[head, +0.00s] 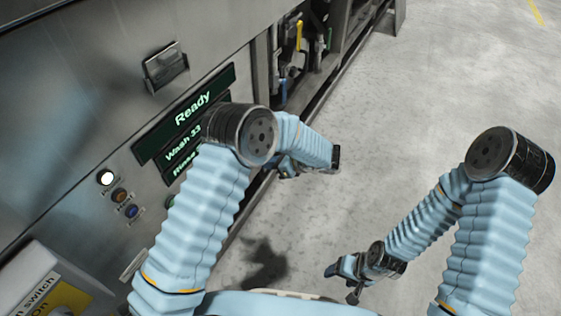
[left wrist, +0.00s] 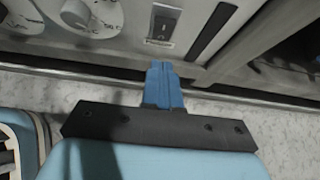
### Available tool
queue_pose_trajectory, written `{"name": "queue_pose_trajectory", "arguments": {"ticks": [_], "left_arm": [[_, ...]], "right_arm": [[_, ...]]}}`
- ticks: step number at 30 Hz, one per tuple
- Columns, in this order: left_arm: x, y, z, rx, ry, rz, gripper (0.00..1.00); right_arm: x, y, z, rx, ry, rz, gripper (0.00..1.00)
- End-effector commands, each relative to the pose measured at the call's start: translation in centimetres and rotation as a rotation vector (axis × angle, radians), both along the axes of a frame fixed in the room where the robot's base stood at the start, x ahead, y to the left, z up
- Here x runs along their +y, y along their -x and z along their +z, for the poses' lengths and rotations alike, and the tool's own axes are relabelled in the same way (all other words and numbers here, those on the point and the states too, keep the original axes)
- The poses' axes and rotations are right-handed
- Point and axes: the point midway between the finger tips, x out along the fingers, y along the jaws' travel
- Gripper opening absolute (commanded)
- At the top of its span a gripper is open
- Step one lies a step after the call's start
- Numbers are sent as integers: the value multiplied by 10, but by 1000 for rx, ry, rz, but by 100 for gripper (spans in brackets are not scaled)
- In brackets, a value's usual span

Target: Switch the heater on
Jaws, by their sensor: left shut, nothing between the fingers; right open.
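A dark rocker switch (left wrist: 163,24) in a pale frame sits on the machine's panel at the top of the left wrist view. The small label under it is too blurred to read, so I cannot tell whether it is the heater's switch. My left gripper (left wrist: 160,67) is shut and empty, its blue fingers pointing at the panel just below this switch in the picture. I cannot tell whether they touch the panel. In the head view my left arm covers part of the machine front. My right gripper (head: 340,269) is open and empty over the floor, well away from the machine.
White round dials (left wrist: 98,16) are left of the switch. In the head view, a display (head: 190,113) reads "Ready"; a lit white button (head: 106,177) and other buttons are below it. A metal latch (head: 165,66) protrudes above. Open floor (head: 430,90) lies right.

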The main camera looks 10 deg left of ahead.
Motion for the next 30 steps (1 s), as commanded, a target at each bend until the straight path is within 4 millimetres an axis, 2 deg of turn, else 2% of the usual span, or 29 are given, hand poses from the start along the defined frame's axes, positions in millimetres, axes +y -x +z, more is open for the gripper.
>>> {"name": "queue_pose_trajectory", "arguments": {"ticks": [3, 10, 15, 24, 29, 30], "left_arm": [[20, -7, -15, 2, 0, 3, 0], [48, -17, -6, -1, 2, 1, 0], [55, -20, -4, 0, 1, 1, 0], [55, -20, -4, 0, 2, 1, 0], [67, -24, 9, 31, 94, 5, 0], [68, -24, 7, 46, 127, 4, 0]], "right_arm": [[0, 0, -2, 0, 0, 0, 67], [0, 0, 0, 0, 0, 0, 67], [0, 0, 0, 0, 0, 0, 67], [0, 0, 0, 0, 0, 0, 67], [-1, 0, 16, -1, 2, -2, 67], [-1, 0, 17, -2, 2, -1, 67]]}}
